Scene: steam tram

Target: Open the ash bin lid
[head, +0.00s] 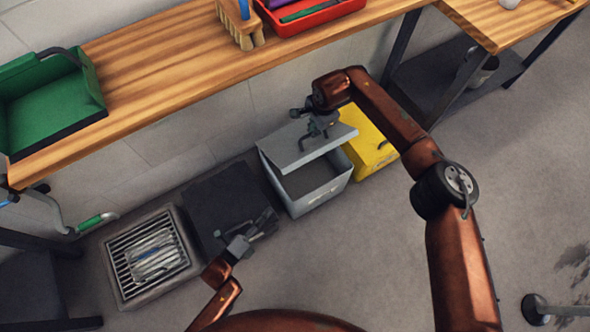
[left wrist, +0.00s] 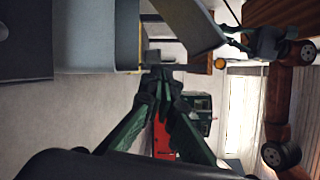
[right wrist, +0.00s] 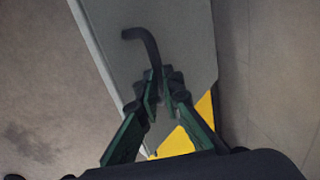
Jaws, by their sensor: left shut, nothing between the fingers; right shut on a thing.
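The grey ash bin (head: 318,198) stands on the floor under the bench. Its lid (head: 290,150) is partly raised and tilted, and the inside of the bin shows below it. My right gripper (head: 311,138) is at the lid's top. In the right wrist view its fingers (right wrist: 163,90) are shut on the dark curved lid handle (right wrist: 146,44). My left gripper (head: 268,222) is shut and empty, low in front of the bin's left side and apart from it. In the left wrist view its closed fingertips (left wrist: 160,82) show below the bin (left wrist: 100,35) and the tilted lid (left wrist: 188,22).
A yellow box (head: 370,152) stands close to the bin's right. A dark flat slab (head: 225,195) and a grated unit (head: 120,275) lie to the left. The wooden bench (head: 170,85) runs above and behind. Open floor is at the front right.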

